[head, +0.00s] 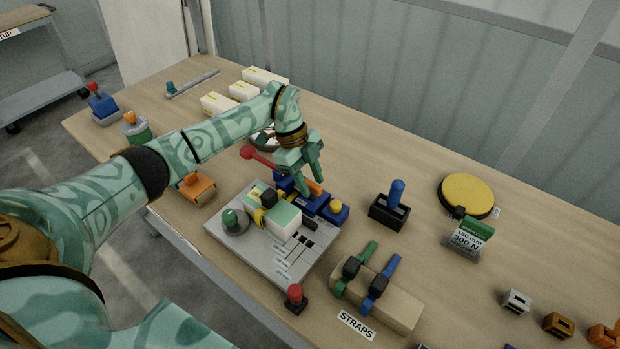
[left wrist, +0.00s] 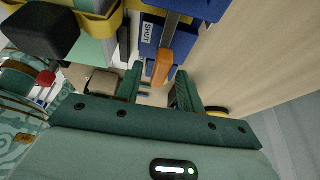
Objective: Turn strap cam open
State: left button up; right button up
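A yellow strap (head: 260,217) with a black cam buckle (head: 268,199) goes round a green and white block (head: 283,219) on a grey plate (head: 232,250). In the left wrist view the black buckle (left wrist: 42,30) and yellow strap (left wrist: 112,22) are at top left. An orange lever (head: 315,187) is on a blue clamp body (head: 316,204); in the left wrist view the lever (left wrist: 161,68) shows beside a "SHUT" label. My left gripper (head: 310,178) is open above the clamp, its fingers (left wrist: 158,88) on either side of the lever in that view. Contact is unclear. My right gripper is out of view.
A block with green and blue straps (head: 405,308) stands at the front, near a red button (head: 296,298). A black holder with a blue handle (head: 390,210) and a yellow disc (head: 466,195) are to the right. Bare table lies between them.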

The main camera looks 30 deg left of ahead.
pick_arm(q)
grip_shut()
jog(key=shift+r+m, duration=0.1)
jog(key=shift+m, duration=0.2)
jog(key=m+g, duration=0.1)
jog(key=m, duration=0.2)
jog(key=shift+w+y, duration=0.2)
jog(key=shift+y, duration=0.1)
jog(key=m+g, duration=0.1)
jog(key=m, duration=0.2)
jog(key=m+g+y+b, duration=0.1)
jog(key=m, duration=0.1)
jog(key=shift+w+d+m, duration=0.1)
jog(key=shift+d+m, duration=0.05)
jog(key=shift+m, duration=0.25)
jog(key=m+y, duration=0.1)
jog(key=m, duration=0.3)
jog(key=shift+d+m+g+y, duration=0.1)
jog(key=shift+m+g+y, duration=0.2)
jog(key=shift+g+y, duration=0.1)
jog(key=shift+d+m+y, duration=0.1)
jog(key=shift+m+y, duration=0.7)
jog(key=shift+m, duration=1.1)
